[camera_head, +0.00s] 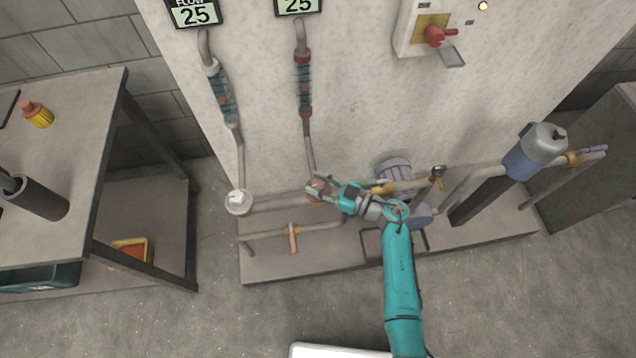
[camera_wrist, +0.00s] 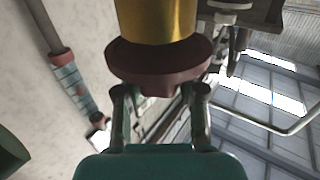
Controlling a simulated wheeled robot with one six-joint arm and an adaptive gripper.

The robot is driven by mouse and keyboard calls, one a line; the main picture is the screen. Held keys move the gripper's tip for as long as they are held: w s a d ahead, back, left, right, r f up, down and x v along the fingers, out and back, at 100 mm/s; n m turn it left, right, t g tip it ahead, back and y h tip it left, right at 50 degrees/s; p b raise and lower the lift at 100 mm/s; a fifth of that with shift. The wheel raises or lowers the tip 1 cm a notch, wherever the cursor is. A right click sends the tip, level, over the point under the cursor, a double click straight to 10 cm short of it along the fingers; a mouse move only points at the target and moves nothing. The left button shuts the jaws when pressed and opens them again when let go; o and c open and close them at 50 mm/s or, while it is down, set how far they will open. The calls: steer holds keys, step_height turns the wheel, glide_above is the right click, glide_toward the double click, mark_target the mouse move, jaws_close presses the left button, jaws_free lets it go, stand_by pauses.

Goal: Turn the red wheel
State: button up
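The red wheel (camera_wrist: 160,65) is a dark red round piece below a yellow cylinder in the wrist view. In the head view it shows as a small reddish patch (camera_head: 317,188) at the low pipes in front of the panel, partly covered by my gripper. My gripper (camera_head: 322,186) is at the wheel. In the wrist view my gripper's two fingers (camera_wrist: 160,95) stand well apart, one towards each side of the wheel, with their tips at its lower edge. I cannot tell whether they touch it.
A panel (camera_head: 350,110) carries two tube flow meters and a red switch (camera_head: 436,37). Low pipes with an orange-handled valve (camera_head: 293,238) run along the base. A pump (camera_head: 397,172) and a blue-grey canister (camera_head: 533,152) are to the right. A workbench (camera_head: 70,150) stands at left.

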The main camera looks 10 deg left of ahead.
steer(key=shift+w+n+g, duration=0.1)
steer(key=shift+n+g, duration=0.3)
steer(key=shift+g, duration=0.2)
steer(key=shift+n+g+y, duration=0.3)
steer(key=shift+n+g, duration=0.1)
steer(key=shift+g, duration=0.2)
steer(key=o, duration=1.2)
steer(key=shift+c, duration=0.2)
steer(key=s+d, duration=0.2)
steer(key=d, duration=0.9)
steer(key=shift+s+d, duration=0.25)
steer(key=shift+d, duration=0.1)
